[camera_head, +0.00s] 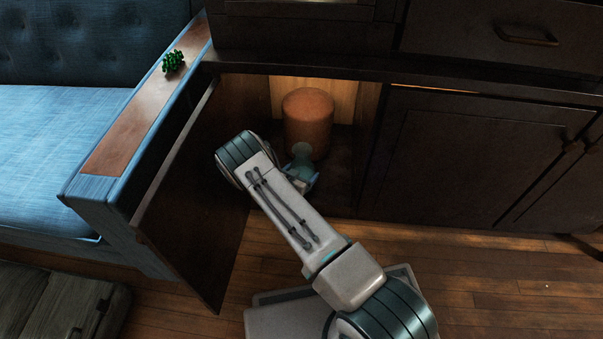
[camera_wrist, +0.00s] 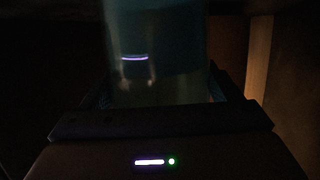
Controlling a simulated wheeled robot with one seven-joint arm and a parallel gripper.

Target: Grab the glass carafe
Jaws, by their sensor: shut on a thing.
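The glass carafe (camera_head: 302,154) is a small teal, see-through shape inside the open cabinet, in front of an orange-brown cylinder. In the wrist view the carafe (camera_wrist: 157,45) is a dim, upright bluish glass body between the jaws, with its top cut off by the frame. My gripper (camera_head: 301,176) is reaching into the cabinet and is shut on the carafe. In the wrist view my gripper (camera_wrist: 160,95) has a jaw on each side of the glass. The carafe's lower part is mostly hidden in the head view, and I cannot tell whether it touches the shelf.
The orange-brown cylinder (camera_head: 308,118) stands behind the carafe. The open cabinet door (camera_head: 190,205) is left of my arm. A blue sofa (camera_head: 50,140) with a green ornament (camera_head: 173,61) on its wooden armrest is beyond it. Closed dark cabinets (camera_head: 470,160) line the right.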

